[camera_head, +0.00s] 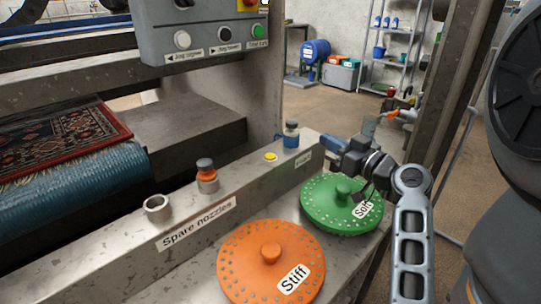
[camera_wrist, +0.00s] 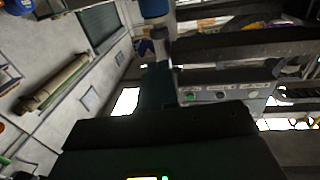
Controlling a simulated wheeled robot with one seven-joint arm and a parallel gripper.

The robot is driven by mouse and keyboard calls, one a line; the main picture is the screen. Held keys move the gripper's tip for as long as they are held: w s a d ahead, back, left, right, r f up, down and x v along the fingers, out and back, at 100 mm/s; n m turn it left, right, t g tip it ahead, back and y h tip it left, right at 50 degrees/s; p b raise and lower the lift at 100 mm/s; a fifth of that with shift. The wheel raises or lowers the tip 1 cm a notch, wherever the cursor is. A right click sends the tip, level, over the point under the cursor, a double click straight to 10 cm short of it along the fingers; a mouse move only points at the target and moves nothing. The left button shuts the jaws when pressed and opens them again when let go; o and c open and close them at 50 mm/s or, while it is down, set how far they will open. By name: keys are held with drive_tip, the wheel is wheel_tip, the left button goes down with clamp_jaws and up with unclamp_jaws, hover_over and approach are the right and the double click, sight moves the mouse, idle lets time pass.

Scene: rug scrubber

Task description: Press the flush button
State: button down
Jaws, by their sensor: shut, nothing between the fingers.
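A small round yellow button (camera_head: 270,156) sits on top of the metal ledge, left of a blue nozzle with a dark cap (camera_head: 291,136). A small label (camera_head: 303,159) is on the ledge's front face below them; its text is too small to read surely. My gripper (camera_head: 328,141) is shut and empty, to the right of the blue nozzle and the yellow button, pointing left. It is apart from the button in the picture. In the wrist view the dark gripper body fills the bottom and the shut fingers (camera_wrist: 158,85) point up. I cannot make out the yellow button there.
An orange "Stiff" disc (camera_head: 250,268) and a green disc (camera_head: 325,214) lie in front of the ledge.

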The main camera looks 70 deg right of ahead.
wheel_tip(320, 180, up, 7)
drive_tip(key=n+g+y+p, duration=0.6)
drive_tip(key=n+y+p, duration=0.2)
drive_tip(key=n+p, duration=0.7)
hover_over(273, 157)
drive_tip(key=p, duration=0.2)
drive_tip(key=m, duration=0.2)
drive_tip(key=shift+f, duration=0.1)
wheel_tip(273, 157, down, 9)
drive_tip(key=b, duration=0.7)
idle(0.6)
drive_tip(key=shift+f, duration=0.35)
